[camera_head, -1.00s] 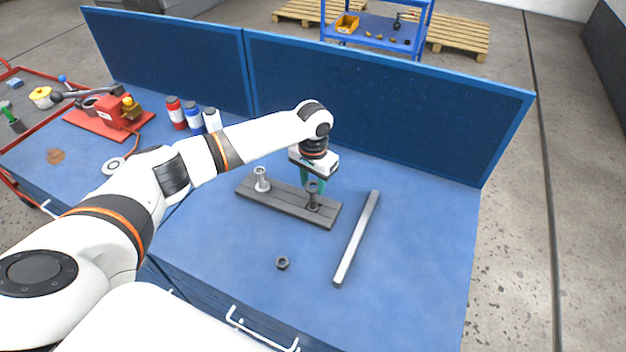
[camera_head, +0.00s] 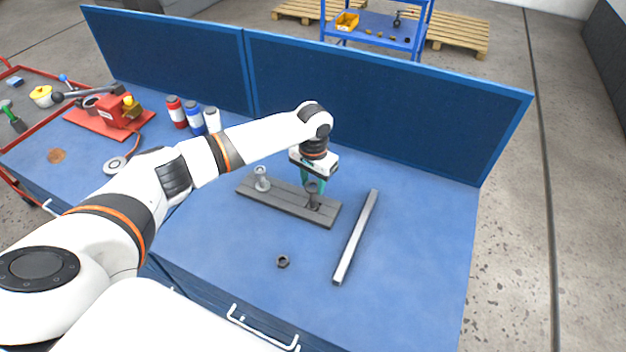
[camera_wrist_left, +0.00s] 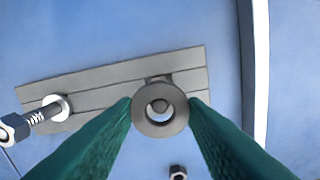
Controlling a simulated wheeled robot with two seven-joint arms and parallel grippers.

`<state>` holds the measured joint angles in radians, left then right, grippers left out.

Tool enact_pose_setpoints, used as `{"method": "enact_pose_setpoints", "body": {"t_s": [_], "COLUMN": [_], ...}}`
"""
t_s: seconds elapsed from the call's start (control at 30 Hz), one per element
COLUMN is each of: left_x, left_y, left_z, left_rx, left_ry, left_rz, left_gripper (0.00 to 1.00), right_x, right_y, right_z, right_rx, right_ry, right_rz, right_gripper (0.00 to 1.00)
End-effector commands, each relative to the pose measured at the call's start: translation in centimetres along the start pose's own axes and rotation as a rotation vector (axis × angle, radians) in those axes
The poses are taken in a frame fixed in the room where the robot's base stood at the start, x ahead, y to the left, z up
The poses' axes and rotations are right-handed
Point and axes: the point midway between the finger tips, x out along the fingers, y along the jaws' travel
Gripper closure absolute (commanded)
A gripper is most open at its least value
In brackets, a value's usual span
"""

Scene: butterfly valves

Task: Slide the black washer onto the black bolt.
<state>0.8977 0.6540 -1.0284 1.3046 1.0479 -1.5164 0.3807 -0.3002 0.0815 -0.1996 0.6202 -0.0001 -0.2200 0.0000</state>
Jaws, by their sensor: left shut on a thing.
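My left gripper (camera_head: 313,187) has green fingers shut on the black washer, above the slotted grey plate (camera_head: 244,188). The dark ring of the washer (camera_wrist_left: 141,116) shows between the fingertips in the left wrist view. The tip of the black bolt (camera_wrist_left: 161,104) shows through the washer's hole. The bolt's lower shaft (camera_head: 313,202) stands upright at the plate's right part in the head view. I cannot tell whether the washer is around the bolt's tip or just above it. My right gripper is not in view.
A silver bolt (camera_head: 262,181) stands at the plate's left part. A dark nut (camera_head: 283,261) lies on the blue table (camera_head: 420,240) in front. A metal bar (camera_head: 356,238) lies to the right. Bottles (camera_head: 193,118) and a blue back panel (camera_head: 400,110) stand behind.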

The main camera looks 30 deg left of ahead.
Motion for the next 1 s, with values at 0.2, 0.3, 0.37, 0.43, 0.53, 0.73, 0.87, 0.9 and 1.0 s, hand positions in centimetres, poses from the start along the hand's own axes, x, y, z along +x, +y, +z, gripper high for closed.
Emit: {"method": "enact_pose_setpoints", "body": {"t_s": [0.2,0.3,0.37,0.43,0.53,0.73,0.87,0.9,1.0], "left_x": [0.0,0.08,0.16,0.29,0.49,0.66,0.66,0.66,0.65], "left_y": [0.0,0.0,0.0,-0.01,-0.02,0.01,0.01,0.01,0.01], "left_z": [0.01,0.01,0.02,0.02,0.02,0.03,0.03,0.03,0.03], "left_rx": [0.0,0.0,0.0,0.0,0.0,0.0,0.0,0.0,0.0], "left_ry": [0.0,0.0,0.0,0.0,0.0,-0.001,-0.001,-0.001,-0.001], "left_rz": [0.0,0.0,0.0,0.0,-0.001,-0.001,-0.001,-0.001,0.0], "left_gripper": [0.85,0.85,0.85,0.85,0.85,0.85,0.85,0.85,0.85], "right_x": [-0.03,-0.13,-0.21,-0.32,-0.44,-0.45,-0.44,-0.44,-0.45], "right_y": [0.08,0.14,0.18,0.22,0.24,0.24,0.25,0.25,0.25], "right_z": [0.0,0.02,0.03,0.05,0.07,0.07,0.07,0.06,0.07], "right_rx": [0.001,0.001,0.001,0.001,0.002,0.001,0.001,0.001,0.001], "right_ry": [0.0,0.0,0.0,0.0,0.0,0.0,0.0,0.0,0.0], "right_rz": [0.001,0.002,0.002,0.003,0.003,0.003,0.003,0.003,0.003], "right_gripper": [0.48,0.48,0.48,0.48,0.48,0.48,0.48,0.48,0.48]}}
